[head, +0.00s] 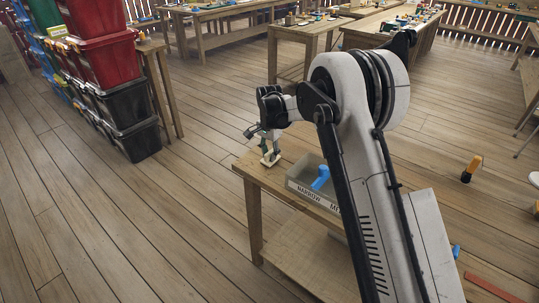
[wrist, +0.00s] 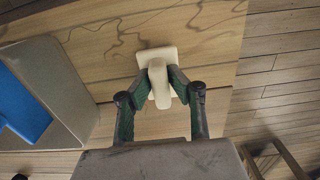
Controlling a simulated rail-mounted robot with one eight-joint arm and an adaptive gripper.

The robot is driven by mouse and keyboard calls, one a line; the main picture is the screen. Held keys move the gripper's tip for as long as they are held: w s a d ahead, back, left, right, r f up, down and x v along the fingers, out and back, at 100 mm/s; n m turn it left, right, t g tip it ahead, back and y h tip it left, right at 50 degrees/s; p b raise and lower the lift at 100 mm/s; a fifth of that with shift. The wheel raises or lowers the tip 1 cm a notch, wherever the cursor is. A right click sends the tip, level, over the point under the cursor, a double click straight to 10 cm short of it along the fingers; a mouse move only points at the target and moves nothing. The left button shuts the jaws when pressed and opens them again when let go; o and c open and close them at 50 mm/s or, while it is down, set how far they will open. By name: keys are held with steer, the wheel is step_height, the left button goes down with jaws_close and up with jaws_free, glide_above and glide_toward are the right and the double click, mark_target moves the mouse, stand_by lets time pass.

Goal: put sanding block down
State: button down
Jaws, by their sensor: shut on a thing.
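The sanding block (wrist: 157,58) is a cream piece with a flat base and a raised rounded grip. It is at or just above the wooden table top (wrist: 215,45); I cannot tell whether it touches. My gripper (wrist: 163,85) has its two green-padded fingers closed on the block's grip, one on each side. In the head view my gripper (head: 269,150) points down near the left end of the table, with the pale block (head: 271,158) between its fingertips.
A grey labelled bin (head: 309,190) holding a blue item (head: 320,178) stands on the table to the right of the block. Stacked red and black bins (head: 112,62) stand at the left. The table's left edge is close to my gripper. Other worktables stand behind.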

mark_target(270, 152)
steer(key=shift+f, duration=0.15)
steer(key=c, duration=1.6)
jaws_free()
steer(key=shift+c, duration=0.2)
step_height(270, 152, up, 12)
steer(key=shift+r, duration=0.2)
